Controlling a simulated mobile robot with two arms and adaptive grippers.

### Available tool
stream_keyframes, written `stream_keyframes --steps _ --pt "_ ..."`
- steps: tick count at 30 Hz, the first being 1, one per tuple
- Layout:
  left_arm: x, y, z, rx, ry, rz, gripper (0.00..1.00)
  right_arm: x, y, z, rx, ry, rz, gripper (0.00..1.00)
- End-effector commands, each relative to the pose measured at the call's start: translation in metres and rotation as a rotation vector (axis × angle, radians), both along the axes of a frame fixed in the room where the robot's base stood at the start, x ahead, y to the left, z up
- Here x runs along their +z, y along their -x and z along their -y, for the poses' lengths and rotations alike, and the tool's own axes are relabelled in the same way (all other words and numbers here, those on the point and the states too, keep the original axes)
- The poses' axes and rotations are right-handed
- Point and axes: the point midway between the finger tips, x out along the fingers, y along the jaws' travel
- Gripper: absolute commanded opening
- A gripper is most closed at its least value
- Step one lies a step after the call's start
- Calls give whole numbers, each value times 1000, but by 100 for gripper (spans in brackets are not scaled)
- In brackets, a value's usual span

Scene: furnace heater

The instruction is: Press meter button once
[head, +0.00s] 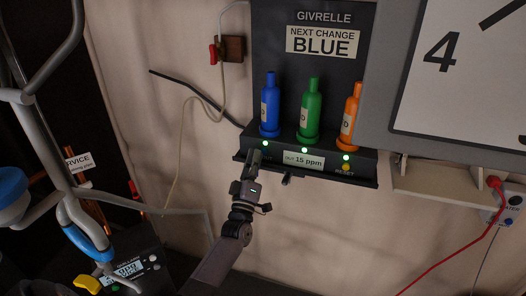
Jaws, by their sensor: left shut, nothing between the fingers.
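My left gripper (254,162) is shut and empty, with its tips at the left part of the front ledge of a dark dispenser panel (270,28) marked GIVRELLE. The gripper hides part of that ledge, including most of a label and any button behind it. I cannot tell whether the tips touch the ledge. A green light (265,143) shows just above the tips. The ledge also carries a display (304,160) reading 15 ppm and a yellow button (346,168) under the word RESET. My right gripper is not in view.
Blue (271,106), green (311,110) and orange (351,115) bottles stand on the dispenser. A large clock (460,75) is at right, above a shelf (440,187). A dark device (140,272) with a display sits lower left, beside grey pipes. A red cable (450,258) hangs lower right.

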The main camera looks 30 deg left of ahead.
Motion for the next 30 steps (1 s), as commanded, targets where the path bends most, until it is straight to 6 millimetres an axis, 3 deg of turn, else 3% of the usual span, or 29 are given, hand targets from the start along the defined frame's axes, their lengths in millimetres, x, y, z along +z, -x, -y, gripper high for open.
stream_keyframes --steps 12,24,30 --pt "1 6 1 0 0 0 0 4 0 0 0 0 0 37" --pt "1 43 10 -1 1 -1 0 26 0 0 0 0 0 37" --pt "0 52 13 0 1 0 0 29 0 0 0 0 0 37"
